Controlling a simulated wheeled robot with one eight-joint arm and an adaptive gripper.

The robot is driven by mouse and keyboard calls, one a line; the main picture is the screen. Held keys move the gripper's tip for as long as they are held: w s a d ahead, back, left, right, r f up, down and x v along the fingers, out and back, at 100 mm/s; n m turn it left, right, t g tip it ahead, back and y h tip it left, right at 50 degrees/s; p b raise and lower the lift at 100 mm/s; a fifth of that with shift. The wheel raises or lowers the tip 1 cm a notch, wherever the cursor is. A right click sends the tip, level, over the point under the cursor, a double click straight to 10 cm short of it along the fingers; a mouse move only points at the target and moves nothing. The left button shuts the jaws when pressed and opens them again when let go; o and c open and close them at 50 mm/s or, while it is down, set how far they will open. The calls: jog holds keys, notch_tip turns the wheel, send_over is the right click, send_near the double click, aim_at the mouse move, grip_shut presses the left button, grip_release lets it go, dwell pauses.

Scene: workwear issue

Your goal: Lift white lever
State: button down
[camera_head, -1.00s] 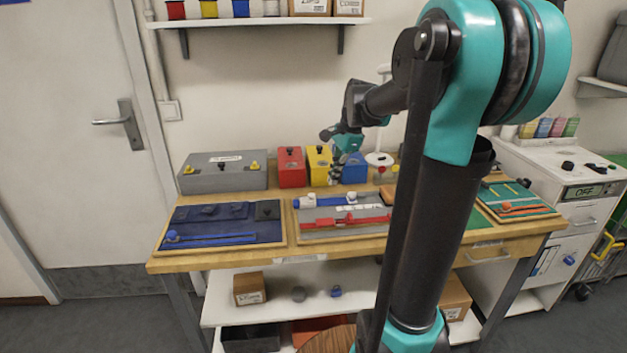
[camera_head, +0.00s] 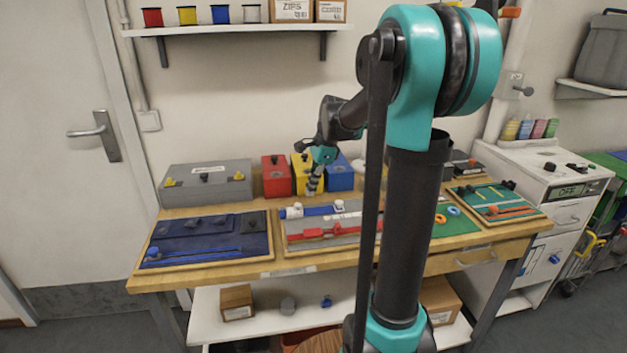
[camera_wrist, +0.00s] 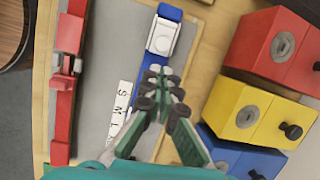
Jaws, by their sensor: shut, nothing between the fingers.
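A grey board (camera_head: 290,233) on the bench carries a blue bar with a white block (camera_head: 293,211) at its left end and another small white piece (camera_head: 338,206) further right. In the wrist view the white block (camera_wrist: 162,37) sits on the blue bar, just beyond my fingertips. Which white piece is the lever I cannot tell for certain. My gripper (camera_wrist: 165,85) is shut and empty, above the bar; my fingers hide the bar's nearer part. In the head view my gripper (camera_head: 312,190) points down behind the board, in front of the yellow box.
Red (camera_head: 276,176), yellow (camera_head: 300,174) and blue (camera_head: 340,174) boxes stand close behind the board. A red bar (camera_wrist: 67,60) runs along the board's front. A blue board (camera_head: 200,240) lies left, and a grey case (camera_head: 205,183) stands behind it.

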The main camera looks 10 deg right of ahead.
aim_at(295, 209)
jog(key=shift+x, duration=2.4)
jog(key=shift+a+r+h, duration=0.15)
jog(key=shift+r+h, duration=0.05)
jog(key=shift+h, duration=0.1)
